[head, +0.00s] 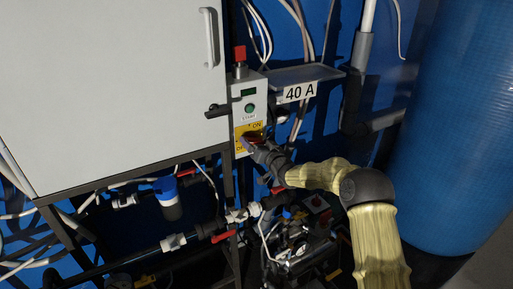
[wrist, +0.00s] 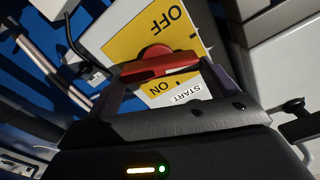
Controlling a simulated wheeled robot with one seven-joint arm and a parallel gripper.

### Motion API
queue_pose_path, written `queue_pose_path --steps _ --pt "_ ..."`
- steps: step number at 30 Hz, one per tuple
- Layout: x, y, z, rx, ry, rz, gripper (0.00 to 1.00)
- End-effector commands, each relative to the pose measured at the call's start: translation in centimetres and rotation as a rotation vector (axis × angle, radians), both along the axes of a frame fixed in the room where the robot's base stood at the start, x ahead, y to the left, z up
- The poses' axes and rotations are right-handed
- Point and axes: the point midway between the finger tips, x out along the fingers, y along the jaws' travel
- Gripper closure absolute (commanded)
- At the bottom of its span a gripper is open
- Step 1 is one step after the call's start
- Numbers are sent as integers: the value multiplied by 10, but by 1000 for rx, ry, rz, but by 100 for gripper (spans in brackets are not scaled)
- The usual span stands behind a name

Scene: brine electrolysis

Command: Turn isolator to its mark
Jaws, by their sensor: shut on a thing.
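The isolator has a red handle (wrist: 160,66) on a yellow plate (wrist: 148,28). In the wrist view the plate reads OFF above the handle and ON below it, upside down. The handle lies crosswise between the two words. My gripper (wrist: 161,64) is shut on the handle, with one finger at each end of it. In the head view the yellow plate (head: 244,131) is low on a grey control box (head: 249,95), and my gripper (head: 259,146) covers most of the handle. I cannot make out a separate mark.
A green START button (head: 249,108) and a red knob (head: 240,54) sit above the plate. A "40 A" label (head: 299,92) is to the right. A large grey cabinet (head: 110,90) stands left, a blue tank (head: 455,130) right. Pipes and red-handled valves crowd below.

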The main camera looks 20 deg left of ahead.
Motion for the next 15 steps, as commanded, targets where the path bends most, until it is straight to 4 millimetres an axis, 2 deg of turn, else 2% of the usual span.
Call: queue_pose_path --steps 15 --pt "4 -4 -5 322 375 -3 37"
